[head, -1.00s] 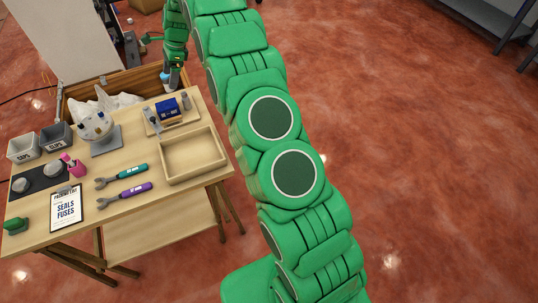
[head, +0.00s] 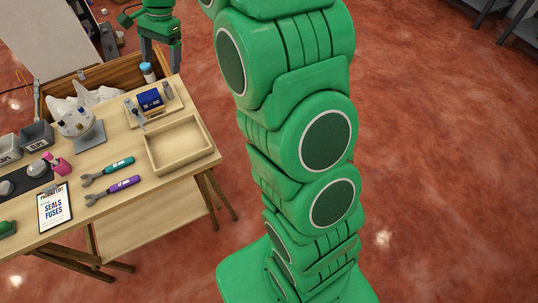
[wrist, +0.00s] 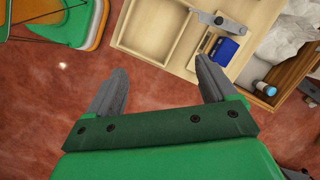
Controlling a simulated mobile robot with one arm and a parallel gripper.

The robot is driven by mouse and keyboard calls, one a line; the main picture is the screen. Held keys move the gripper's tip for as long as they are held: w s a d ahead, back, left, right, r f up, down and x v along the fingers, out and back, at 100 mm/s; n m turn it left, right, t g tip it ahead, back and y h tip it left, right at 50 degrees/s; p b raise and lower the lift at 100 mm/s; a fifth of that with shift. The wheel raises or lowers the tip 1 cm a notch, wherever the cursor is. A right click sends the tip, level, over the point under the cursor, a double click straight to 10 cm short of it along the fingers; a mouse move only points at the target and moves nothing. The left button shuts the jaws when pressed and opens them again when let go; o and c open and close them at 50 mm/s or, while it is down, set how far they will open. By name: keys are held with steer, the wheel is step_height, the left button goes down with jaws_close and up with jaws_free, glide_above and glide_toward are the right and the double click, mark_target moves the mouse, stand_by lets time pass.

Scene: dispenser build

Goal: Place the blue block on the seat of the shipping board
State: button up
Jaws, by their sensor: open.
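The blue block (head: 150,98) rests on the small wooden shipping board (head: 170,109), between grey metal pieces, at the back right of the table. Whether it sits fully down in the seat I cannot tell. In the wrist view the blue block (wrist: 226,50) lies beyond the tip of the right finger, beside a grey bracket (wrist: 217,22). My gripper (wrist: 162,68) is open and empty, with red floor behind the gap between its fingers. In the head view my gripper (head: 161,57) is up behind the board, clear of the block.
An empty wooden tray (head: 178,145) lies in front of the board. A grey stand (head: 88,134), teal wrench (head: 108,171), purple wrench (head: 114,190) and clipboard (head: 54,207) lie to the left.

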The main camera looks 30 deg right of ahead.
steer(key=s+d+n+h, duration=0.1)
steer(key=s+d+n, duration=0.2)
steer(key=s, duration=1)
steer(key=s+d+r+n+h, duration=0.1)
steer(key=s+d+n, duration=0.2)
steer(key=s, duration=1.1)
steer(key=s+d+r+n+g+h, duration=0.1)
steer(key=s+d+n, duration=0.2)
steer(key=s, duration=1.1)
steer(key=shift+n, duration=0.8)
steer(key=shift+s, duration=0.1)
